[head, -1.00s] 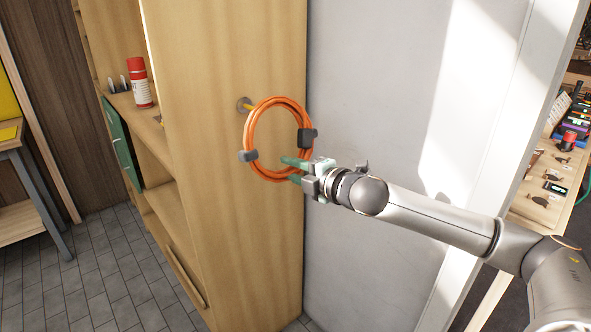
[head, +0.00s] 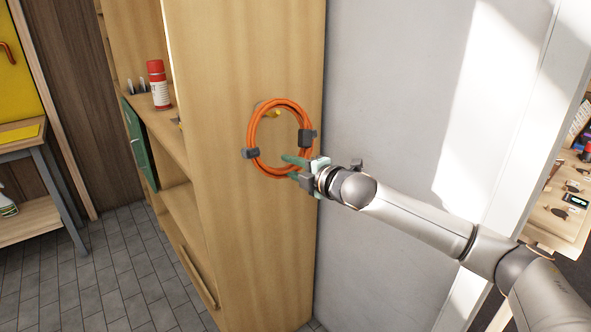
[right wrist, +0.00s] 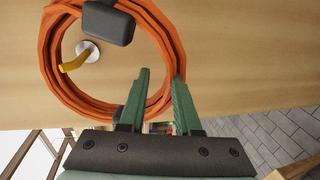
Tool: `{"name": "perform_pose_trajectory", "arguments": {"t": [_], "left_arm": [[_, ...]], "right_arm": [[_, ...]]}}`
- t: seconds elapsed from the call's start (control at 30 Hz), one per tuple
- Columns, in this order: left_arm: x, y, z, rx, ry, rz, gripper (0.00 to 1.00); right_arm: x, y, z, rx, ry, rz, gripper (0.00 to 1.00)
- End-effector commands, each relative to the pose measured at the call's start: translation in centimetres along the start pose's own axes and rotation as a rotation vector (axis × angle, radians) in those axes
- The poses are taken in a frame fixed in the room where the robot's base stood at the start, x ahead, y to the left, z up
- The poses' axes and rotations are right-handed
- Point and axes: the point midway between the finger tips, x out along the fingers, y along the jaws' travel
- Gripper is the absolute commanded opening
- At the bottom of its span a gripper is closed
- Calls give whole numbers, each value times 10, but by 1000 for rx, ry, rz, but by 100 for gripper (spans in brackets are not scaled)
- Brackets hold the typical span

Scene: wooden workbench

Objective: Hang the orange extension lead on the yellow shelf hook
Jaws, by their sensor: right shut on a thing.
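The orange extension lead (head: 253,130) is a round coil with dark grey clips, held upright near the side panel of the wooden shelf (head: 226,220). It also shows in the right wrist view (right wrist: 50,62). The yellow hook (head: 271,114) sticks out of the panel from a round plate and shows inside the coil's opening, near its top; the right wrist view shows the hook (right wrist: 75,63) within the ring too. I cannot tell whether its tip passes through the coil. My right gripper (head: 290,167), with green fingers, is shut on the coil's lower right side. My left gripper is out of view.
A white wall (head: 385,130) lies close on the right. A bench with a yellow board stands at far left. The tiled floor is clear.

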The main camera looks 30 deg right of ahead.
Motion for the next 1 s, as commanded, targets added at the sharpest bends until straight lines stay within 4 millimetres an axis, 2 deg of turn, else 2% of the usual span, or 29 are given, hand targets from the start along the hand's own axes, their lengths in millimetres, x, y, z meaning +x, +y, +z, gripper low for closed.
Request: {"name": "perform_pose_trajectory", "arguments": {"t": [0.43, 0.7, 1.0], "left_arm": [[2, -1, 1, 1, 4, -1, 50], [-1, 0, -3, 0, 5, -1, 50], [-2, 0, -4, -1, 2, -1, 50]], "right_arm": [[26, 7, -1, 0, 4, 9, 0], [37, -2, -1, 0, 3, 7, 0], [40, -8, -1, 0, 2, 8, 0]]}}
